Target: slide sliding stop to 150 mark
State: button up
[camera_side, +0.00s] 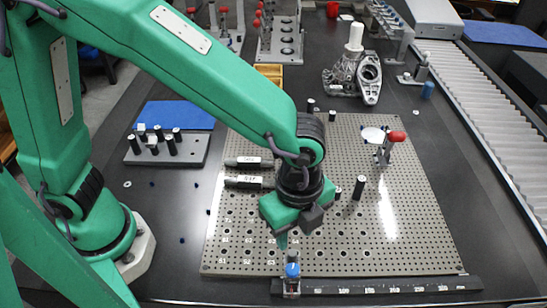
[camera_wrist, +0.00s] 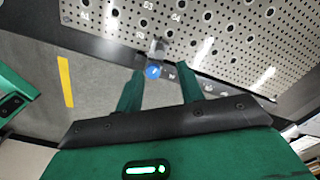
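The sliding stop, a small metal block with a blue knob (camera_side: 292,271), sits at the left end of a dark rail (camera_side: 440,284) along the front edge of the perforated plate. My gripper (camera_side: 283,240) points down just above the knob. In the wrist view my gripper (camera_wrist: 161,77) has its two green fingers apart, with the blue knob (camera_wrist: 153,71) showing between and just beyond the tips. No grip on it shows.
The perforated plate (camera_side: 400,220) carries black posts (camera_side: 358,187), two metal cylinders (camera_side: 245,181) and a red-knobbed clamp (camera_side: 392,141). A blue mat (camera_side: 178,115) and a grey block with black pegs (camera_side: 190,150) lie left. The rail right of the stop looks clear.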

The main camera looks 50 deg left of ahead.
aim_at(292, 252)
jog(key=shift+f, duration=3.6)
grip_shut()
